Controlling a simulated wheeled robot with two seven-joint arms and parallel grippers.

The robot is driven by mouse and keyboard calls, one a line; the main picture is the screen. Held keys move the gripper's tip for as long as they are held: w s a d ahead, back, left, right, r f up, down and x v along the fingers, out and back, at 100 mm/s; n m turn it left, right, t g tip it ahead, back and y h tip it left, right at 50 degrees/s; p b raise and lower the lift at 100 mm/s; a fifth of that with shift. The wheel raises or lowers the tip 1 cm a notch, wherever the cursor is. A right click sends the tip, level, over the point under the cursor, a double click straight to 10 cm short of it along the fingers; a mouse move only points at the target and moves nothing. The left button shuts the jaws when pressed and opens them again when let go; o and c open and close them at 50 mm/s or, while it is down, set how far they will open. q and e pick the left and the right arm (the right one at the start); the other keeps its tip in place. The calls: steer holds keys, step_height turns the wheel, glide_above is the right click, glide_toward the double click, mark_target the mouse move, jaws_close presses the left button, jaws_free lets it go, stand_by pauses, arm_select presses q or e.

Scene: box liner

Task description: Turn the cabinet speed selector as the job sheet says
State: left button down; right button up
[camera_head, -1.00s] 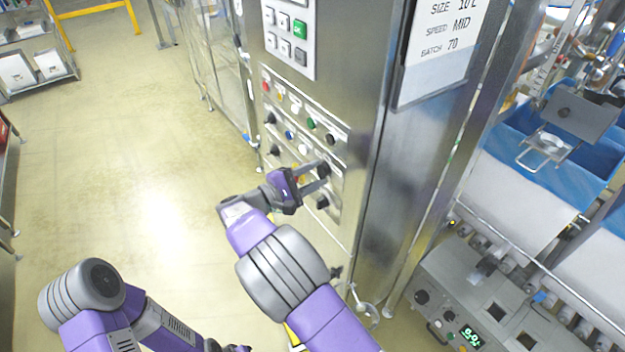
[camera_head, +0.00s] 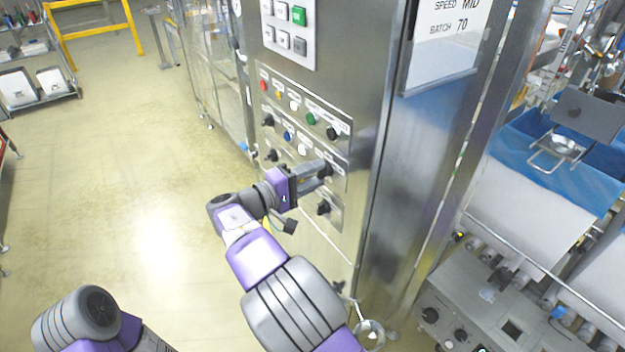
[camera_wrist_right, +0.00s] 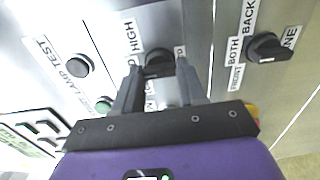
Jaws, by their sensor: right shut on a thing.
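The speed selector is a black knob (camera_wrist_right: 158,62) on the cabinet's steel front panel. In the right wrist view it sits between my right gripper's fingers (camera_wrist_right: 159,72), which are shut on it. The word HIGH shows beside it; other labels are partly hidden by the fingers. In the head view my right gripper (camera_head: 322,171) reaches the panel from the left and largely hides the knob. The job sheet (camera_head: 447,58) on the cabinet side reads SPEED MID and BATCH 70; its top is cut off. My left gripper is out of view.
A second black knob (camera_wrist_right: 268,47), labelled FRONT, BOTH, BACK and LANE, sits close beside the gripped one. Buttons and lamps fill the panel above, below a keypad (camera_head: 289,35). A machine with a blue bin (camera_head: 535,160) stands at right. The floor at left is clear.

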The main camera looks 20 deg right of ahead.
stand_by(0.4)
steer(key=o, duration=1.1)
steer(key=shift+c, duration=0.2)
steer(key=shift+a, duration=0.15)
steer(key=v, duration=0.7)
steer(key=shift+a, duration=0.15)
steer(key=shift+s, duration=0.1)
